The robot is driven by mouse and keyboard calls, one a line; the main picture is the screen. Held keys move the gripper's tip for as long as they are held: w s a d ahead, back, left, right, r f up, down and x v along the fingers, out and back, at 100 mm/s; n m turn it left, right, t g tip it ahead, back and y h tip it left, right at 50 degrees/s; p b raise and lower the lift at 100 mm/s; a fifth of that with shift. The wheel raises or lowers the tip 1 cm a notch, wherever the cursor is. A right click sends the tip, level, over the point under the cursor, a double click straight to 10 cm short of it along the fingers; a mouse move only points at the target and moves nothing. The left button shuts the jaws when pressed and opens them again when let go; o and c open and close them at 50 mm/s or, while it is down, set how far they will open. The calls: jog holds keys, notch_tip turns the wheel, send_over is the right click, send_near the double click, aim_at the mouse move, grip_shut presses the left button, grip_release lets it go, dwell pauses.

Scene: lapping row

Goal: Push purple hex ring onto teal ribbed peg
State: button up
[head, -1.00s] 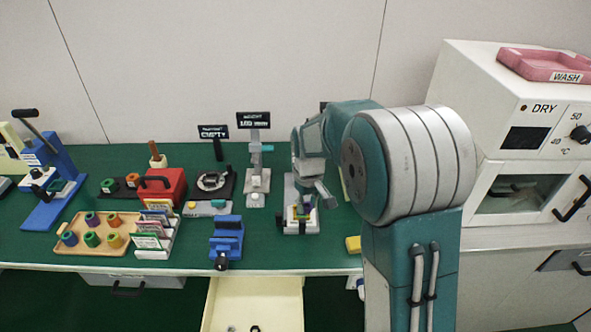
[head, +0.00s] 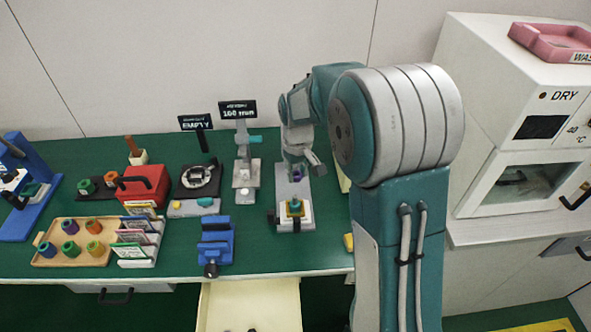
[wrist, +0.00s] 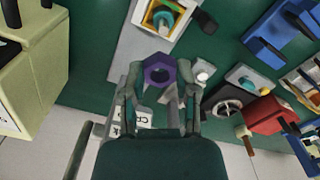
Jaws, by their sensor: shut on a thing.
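In the head view the ring (head: 297,173) is a small purple patch under my gripper (head: 297,168). The teal ribbed peg (wrist: 163,17) stands in a yellow square nest in a pale fixture; in the head view the peg (head: 295,205) is small. The ring is apart from the peg, behind it in the head view. The height gap between them is hard to tell.
A black knob (wrist: 206,22) juts from the fixture's side. A height gauge (head: 246,170) stands left of my gripper. A blue vise (head: 215,243) sits at the front, and a wooden tray (head: 72,256) of coloured rings lies left. An open drawer (head: 250,305) is below.

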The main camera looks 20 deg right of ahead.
aim_at(295, 197)
jog(key=shift+a+f, duration=0.1)
jog(key=shift+a+f, duration=0.35)
jog(key=shift+f, duration=0.55)
jog(key=shift+d+f, duration=0.15)
jog(key=shift+f, duration=0.55)
jog(key=shift+d+f, duration=0.1)
jog(key=shift+f, duration=0.6)
jog(key=shift+a+f, duration=0.1)
jog(key=shift+f, duration=0.45)
jog(key=shift+f, duration=2)
jog(key=o, duration=0.9)
